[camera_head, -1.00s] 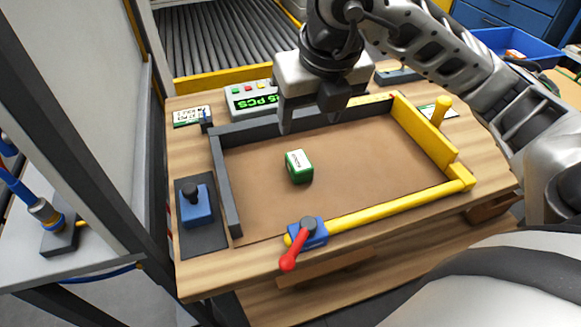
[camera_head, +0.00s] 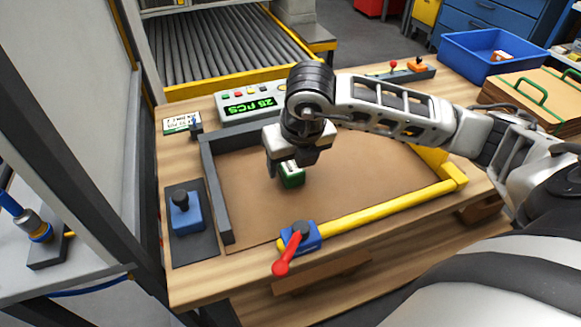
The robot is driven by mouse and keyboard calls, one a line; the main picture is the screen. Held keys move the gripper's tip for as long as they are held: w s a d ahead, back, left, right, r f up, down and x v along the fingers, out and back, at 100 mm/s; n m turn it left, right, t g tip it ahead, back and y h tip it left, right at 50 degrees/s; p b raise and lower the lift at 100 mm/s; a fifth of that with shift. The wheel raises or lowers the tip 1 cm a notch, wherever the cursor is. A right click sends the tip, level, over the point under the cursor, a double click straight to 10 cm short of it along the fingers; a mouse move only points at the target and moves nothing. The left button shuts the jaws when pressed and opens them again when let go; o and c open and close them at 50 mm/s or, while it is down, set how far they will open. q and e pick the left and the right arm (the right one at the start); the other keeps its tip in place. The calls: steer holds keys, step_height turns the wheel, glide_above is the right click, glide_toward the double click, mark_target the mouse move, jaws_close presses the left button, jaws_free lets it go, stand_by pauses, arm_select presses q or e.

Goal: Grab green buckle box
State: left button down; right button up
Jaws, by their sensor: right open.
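I cannot tell whether the fingers touch the box. My left gripper is not in view.
A dark grey rail (camera_head: 216,185) and a yellow rail (camera_head: 385,208) border the board. A red-handled clamp (camera_head: 291,250) is at the front, a blue block (camera_head: 186,214) at left. A counter display (camera_head: 250,106) stands behind. A blue bin (camera_head: 490,58) is at back right.

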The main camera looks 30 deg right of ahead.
steer(key=shift+w+f, duration=0.2)
steer(key=shift+f, duration=0.5)
steer(key=c, duration=1.1)
steer(key=shift+c, duration=0.2)
steer(key=shift+r, duration=0.2)
